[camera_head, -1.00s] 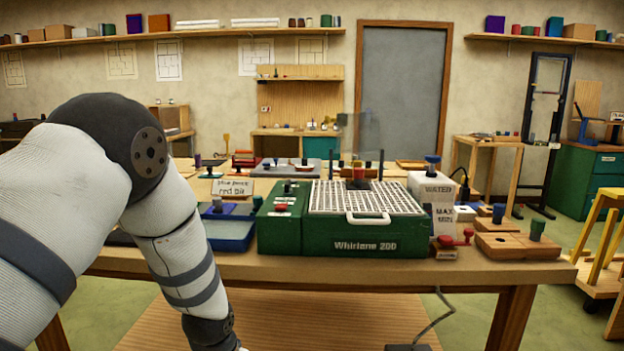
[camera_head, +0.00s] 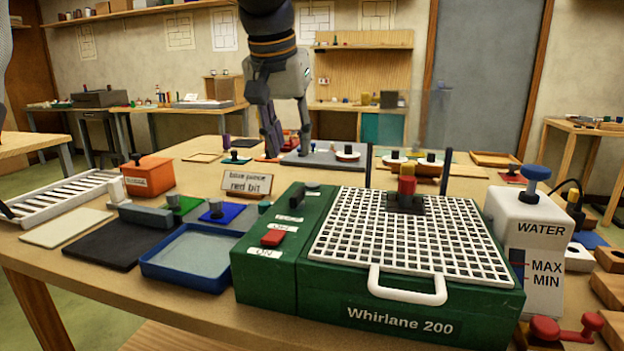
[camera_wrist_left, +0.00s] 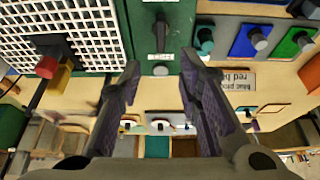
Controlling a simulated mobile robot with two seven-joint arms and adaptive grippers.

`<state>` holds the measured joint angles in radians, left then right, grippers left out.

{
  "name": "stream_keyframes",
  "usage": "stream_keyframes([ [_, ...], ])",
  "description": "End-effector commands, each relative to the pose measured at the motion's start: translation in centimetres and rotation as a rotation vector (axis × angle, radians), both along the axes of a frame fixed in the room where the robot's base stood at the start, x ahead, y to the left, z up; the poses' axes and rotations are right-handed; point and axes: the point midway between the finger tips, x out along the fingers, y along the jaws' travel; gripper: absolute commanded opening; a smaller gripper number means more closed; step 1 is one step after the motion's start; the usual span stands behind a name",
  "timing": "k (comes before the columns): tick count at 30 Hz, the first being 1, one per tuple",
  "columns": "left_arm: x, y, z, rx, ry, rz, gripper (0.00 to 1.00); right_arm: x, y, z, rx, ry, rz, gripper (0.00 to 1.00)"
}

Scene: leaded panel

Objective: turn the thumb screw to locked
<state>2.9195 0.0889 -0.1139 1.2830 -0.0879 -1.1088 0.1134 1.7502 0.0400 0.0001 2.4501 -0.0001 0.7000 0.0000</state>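No part is clearly marked as the thumb screw. A dark upright knob (camera_head: 297,195) stands on the green housing of the grinder (camera_head: 400,325), near small white labels that I cannot fully read. In the left wrist view a dark knob (camera_wrist_left: 160,35) on the green housing shows beyond my fingertips. A red two-lobed handle (camera_head: 562,328) is at the lower right, partly cut off. My left gripper (camera_head: 286,150) hangs down behind the grinder, empty. Its two fingers (camera_wrist_left: 161,65) are spread apart in the left wrist view, touching nothing visible. My right gripper is not in view.
The grinder has a white grid with a red and yellow post (camera_head: 406,185) and a clear upright shield. A water tank (camera_head: 530,235) with a blue knob stands at right. A blue tray (camera_head: 190,282), an orange box (camera_head: 148,176) and a sign (camera_head: 247,182) are left of it.

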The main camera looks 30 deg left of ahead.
Motion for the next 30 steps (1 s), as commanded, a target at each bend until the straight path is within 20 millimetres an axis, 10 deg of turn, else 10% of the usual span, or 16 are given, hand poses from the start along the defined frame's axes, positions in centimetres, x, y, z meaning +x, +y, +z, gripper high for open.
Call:
stream_keyframes([
  [12, 3.5, 0.8, -9.0, -0.002, 0.004, 0.0, 0.32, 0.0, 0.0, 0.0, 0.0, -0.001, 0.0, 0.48],
  [23, 4.0, 0.9, -10.1, -0.001, 0.001, 0.0, 0.32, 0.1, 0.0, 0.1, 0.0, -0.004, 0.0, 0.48],
  [30, 4.0, 0.9, -10.1, -0.001, 0.002, -0.001, 0.0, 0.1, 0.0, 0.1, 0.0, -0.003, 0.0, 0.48],
])
